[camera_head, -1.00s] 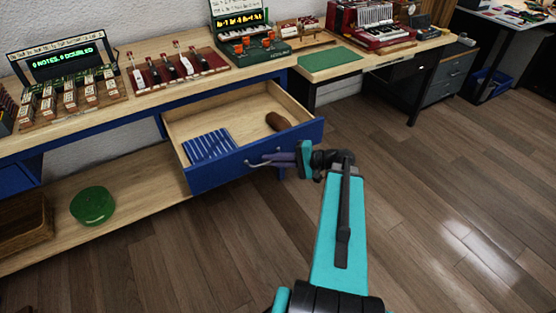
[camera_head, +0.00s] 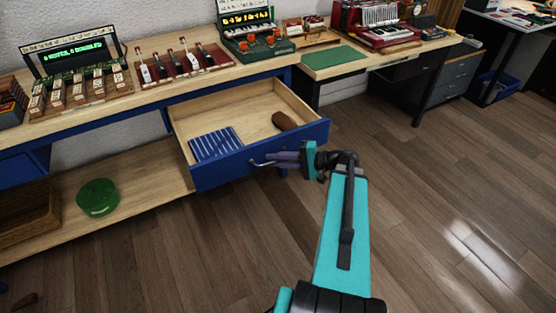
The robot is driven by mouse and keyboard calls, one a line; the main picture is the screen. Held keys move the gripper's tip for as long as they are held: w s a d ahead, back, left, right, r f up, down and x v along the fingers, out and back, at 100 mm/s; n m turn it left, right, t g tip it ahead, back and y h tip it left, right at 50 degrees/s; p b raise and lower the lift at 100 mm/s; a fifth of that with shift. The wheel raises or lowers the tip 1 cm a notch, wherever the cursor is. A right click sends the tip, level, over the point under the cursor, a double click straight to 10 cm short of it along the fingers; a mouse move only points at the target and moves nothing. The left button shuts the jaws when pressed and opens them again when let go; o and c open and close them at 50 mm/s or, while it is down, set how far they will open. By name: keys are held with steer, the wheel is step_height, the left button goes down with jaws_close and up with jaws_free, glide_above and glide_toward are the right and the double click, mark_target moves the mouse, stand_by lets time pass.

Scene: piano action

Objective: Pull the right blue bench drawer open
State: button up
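The right blue bench drawer (camera_head: 219,178) is pulled well out from under the wooden bench. Its pale wooden inside shows a blue striped cloth (camera_head: 216,144) and a brown rounded object (camera_head: 284,121). A metal bar handle (camera_head: 259,163) is on its blue front. My gripper (camera_head: 279,160), at the end of my teal arm, is at the right part of this handle. The fingers appear dark and close together around the bar, but their gap is too small to make out, so I cannot tell whether they grip it.
Another blue drawer (camera_head: 23,167) is at the far left under the bench. A green round container (camera_head: 98,197) and a wicker basket (camera_head: 28,215) are on the lower shelf. Piano action models stand along the bench top. The wooden floor (camera_head: 440,200) at right is clear.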

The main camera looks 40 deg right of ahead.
steer(key=shift+d, duration=0.1)
steer(key=shift+s+d, duration=0.25)
steer(key=shift+d, duration=0.05)
steer(key=v, duration=1.3)
steer(key=shift+a, duration=0.15)
